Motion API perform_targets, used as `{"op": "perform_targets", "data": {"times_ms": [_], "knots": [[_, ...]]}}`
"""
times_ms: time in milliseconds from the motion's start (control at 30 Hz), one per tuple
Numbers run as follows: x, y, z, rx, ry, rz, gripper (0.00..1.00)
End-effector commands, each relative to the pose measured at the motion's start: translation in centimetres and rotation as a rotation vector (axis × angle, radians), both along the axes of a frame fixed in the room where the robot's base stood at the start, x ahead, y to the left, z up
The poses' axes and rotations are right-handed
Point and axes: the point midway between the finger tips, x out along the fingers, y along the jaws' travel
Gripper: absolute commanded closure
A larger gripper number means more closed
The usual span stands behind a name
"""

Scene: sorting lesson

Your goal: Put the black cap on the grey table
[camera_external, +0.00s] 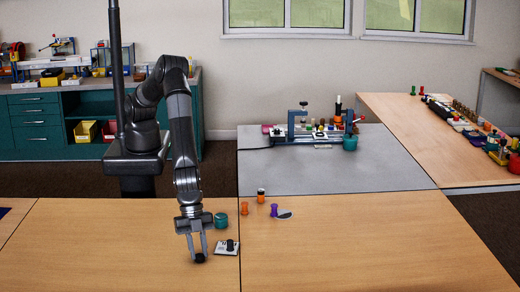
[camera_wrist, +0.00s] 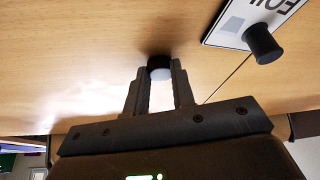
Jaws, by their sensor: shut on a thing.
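My gripper (camera_external: 198,248) points down over the near wooden table and is shut on a small black cap (camera_external: 199,257). In the wrist view the cap (camera_wrist: 159,61) sits between my fingertips (camera_wrist: 160,78), with a pale face toward the camera. It is at or just above the wood; I cannot tell whether it touches. The grey table (camera_external: 395,168) stands behind the wooden tables, right of my arm, with its front part bare.
A white lettered plate with a black knob (camera_external: 231,246) lies right of my gripper; the knob also shows in the wrist view (camera_wrist: 263,43). A green cylinder (camera_external: 221,220), orange and purple pieces (camera_external: 274,210) stand nearby. A blue-framed rack (camera_external: 292,127) occupies the grey table's back.

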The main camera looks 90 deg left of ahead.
Motion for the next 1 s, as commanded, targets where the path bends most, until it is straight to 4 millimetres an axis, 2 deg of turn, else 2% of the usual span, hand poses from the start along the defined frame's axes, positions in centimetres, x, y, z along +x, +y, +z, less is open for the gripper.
{"op": "perform_targets", "data": {"times_ms": [67,100,333,667,767,1000], "knots": [[0.0,0.0,-0.3,0.001,0.000,0.000,0.98],[0.0,0.0,-0.2,0.001,0.000,0.000,0.74],[0.0,0.0,-0.2,0.001,0.000,0.000,0.55],[0.0,0.1,0.3,-0.001,0.000,0.000,0.55],[-0.1,0.4,1.3,-0.001,0.000,0.000,0.55],[-0.6,2.1,5.5,-0.002,-0.001,0.001,0.55]]}}
